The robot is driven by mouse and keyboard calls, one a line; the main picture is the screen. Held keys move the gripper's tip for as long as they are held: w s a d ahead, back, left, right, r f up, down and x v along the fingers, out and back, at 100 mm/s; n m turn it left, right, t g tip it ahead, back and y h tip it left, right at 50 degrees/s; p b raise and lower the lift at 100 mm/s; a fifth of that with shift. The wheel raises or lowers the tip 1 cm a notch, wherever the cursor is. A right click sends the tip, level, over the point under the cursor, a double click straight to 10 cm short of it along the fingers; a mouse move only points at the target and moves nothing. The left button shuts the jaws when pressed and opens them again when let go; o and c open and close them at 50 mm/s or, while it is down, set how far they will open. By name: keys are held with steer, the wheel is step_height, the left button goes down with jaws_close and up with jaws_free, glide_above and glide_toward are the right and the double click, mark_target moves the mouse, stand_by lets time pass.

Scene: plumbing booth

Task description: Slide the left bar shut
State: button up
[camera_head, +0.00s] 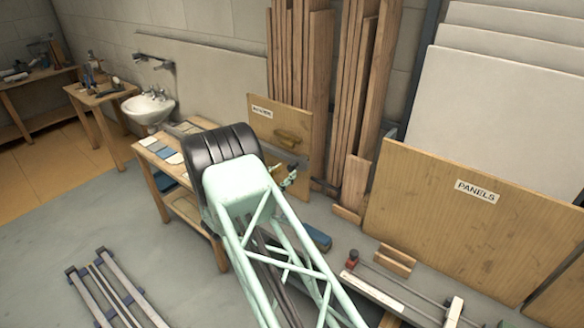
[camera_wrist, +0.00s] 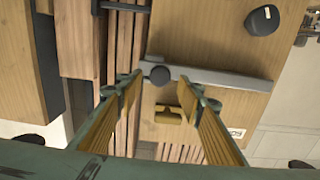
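A grey metal bar (camera_wrist: 222,77) lies across a wooden panel (camera_wrist: 205,48) in the wrist view. A round dark knob (camera_wrist: 159,75) sits near its left end. My gripper (camera_wrist: 158,88) is open, its two yellow-padded fingers apart, with the knob showing between the fingertips. I cannot tell how close the fingers are to the knob, and nothing is visibly held. In the head view, the wooden board with a label and handle (camera_head: 262,115) stands behind my arm.
A yellowish block-like handle (camera_wrist: 169,115) shows beyond the fingers. In the head view, a wooden bench (camera_head: 148,165) with sample tiles stands left of my arm. Upright timber planks (camera_head: 308,75) stand behind, and a PANELS board (camera_head: 440,212) is at right. Floor at lower left holds metal rails (camera_head: 115,295).

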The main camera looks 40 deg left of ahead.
mark_target(290, 169)
steer(key=shift+w+a, duration=0.1)
steer(key=shift+w, duration=2.6)
steer(key=c, duration=1.1)
